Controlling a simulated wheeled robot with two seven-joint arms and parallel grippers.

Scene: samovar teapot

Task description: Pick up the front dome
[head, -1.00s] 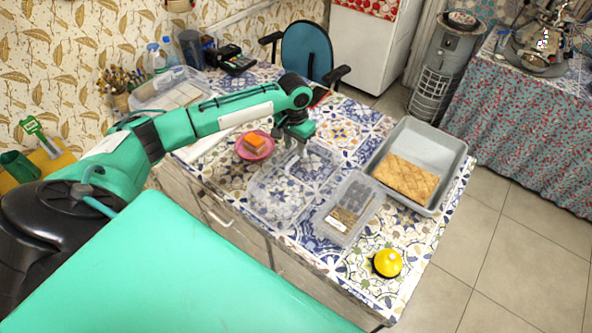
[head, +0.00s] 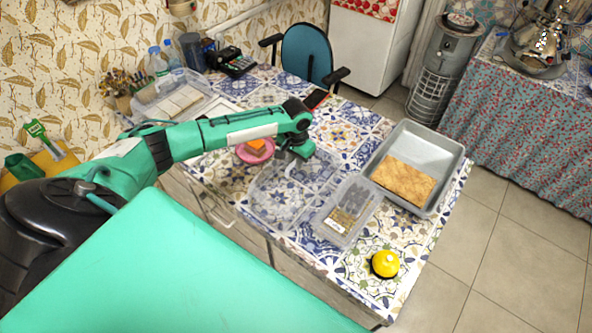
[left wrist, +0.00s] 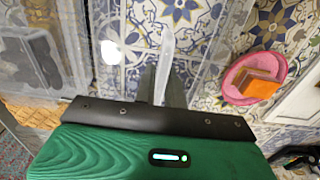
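A clear plastic dome-like cover (head: 268,203) lies on the tiled table in the head view. Another clear part shows behind it (head: 322,168), and their shared outline is hard to separate. My left gripper (head: 292,162) points down at the rear part of this clear plastic; its fingertips are hard to make out there. In the left wrist view, the two grey fingers (left wrist: 163,85) are close together, with a pale translucent strip (left wrist: 164,60) between them. I cannot tell whether they press on it. My right gripper is not in view.
A pink plate (head: 254,153) with an orange block is left of the gripper. A clear box (head: 345,212), a grey tray (head: 436,153) with a brown pastry slab, and a yellow dome-shaped thing (head: 385,263) are to the right. A phone (head: 317,99) lies behind.

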